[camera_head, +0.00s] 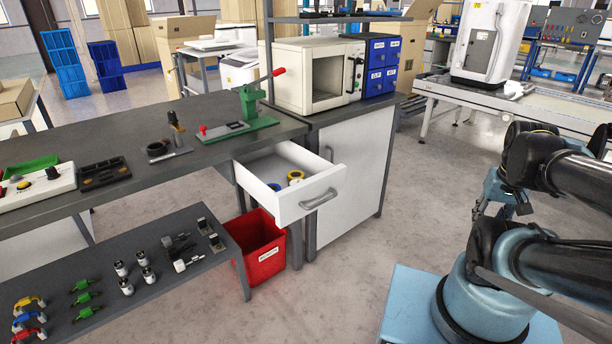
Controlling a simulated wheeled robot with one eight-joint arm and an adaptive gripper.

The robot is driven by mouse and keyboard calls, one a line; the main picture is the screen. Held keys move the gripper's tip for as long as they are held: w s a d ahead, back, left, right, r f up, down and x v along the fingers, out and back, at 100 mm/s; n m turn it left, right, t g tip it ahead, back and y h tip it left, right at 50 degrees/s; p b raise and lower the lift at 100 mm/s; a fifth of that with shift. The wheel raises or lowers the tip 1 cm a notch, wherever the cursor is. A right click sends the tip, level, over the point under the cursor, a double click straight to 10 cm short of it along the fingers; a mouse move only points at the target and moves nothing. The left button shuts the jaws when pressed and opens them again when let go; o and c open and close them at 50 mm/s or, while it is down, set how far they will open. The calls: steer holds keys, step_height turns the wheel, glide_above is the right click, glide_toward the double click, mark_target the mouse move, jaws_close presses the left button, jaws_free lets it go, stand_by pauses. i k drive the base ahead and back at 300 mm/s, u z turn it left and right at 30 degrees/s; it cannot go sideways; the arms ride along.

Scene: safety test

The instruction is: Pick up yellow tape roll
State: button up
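The yellow tape roll (295,177) lies inside the open white drawer (318,195) under the workbench, with its yellow outer side partly showing. A blue roll (274,187) lies to its left in the same drawer, partly hidden by the drawer front. My arm is at the right side of the view, well apart from the drawer. I cannot make out my gripper's fingers in this view.
The drawer juts out above a red bin (260,247). A green press with a red knob (254,103) and a white oven-like box (312,76) stand on the bench (200,158). A low shelf (150,303) holds several small parts. The floor between drawer and arm is clear.

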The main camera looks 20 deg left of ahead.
mark_target(300, 174)
steer(key=u, duration=0.05)
steer(key=k, duration=1.3)
steer(key=u, duration=1.1)
steer(key=i, duration=1)
steer(key=z, duration=0.05)
